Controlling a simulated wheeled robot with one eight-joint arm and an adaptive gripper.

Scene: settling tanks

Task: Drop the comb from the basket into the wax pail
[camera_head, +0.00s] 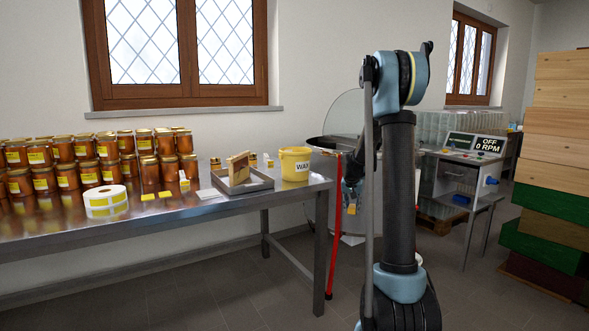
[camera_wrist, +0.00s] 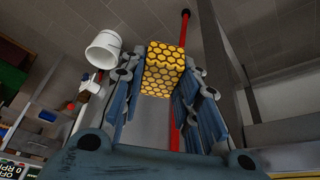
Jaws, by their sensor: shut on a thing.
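The comb (camera_wrist: 163,70), a yellow block with a dark hexagon pattern, is between the blue-grey fingers of my gripper (camera_wrist: 161,88) in the wrist view. My gripper is shut on it. In the head view my gripper (camera_head: 351,193) is low beside the table's right end, partly behind my arm, with a bit of yellow below it. The wax pail (camera_head: 295,164) is yellow, labelled WAX, and stands upright on the table's right end, up and left of my gripper. Its inside is hidden. I cannot make out the basket.
A grey tray (camera_head: 243,184) with a wooden frame (camera_head: 238,168) sits left of the pail. Honey jars (camera_head: 68,172) and a label roll (camera_head: 105,201) fill the left. A red pole (camera_head: 334,240) stands beside the table. Stacked wooden boxes (camera_head: 556,130) stand at right.

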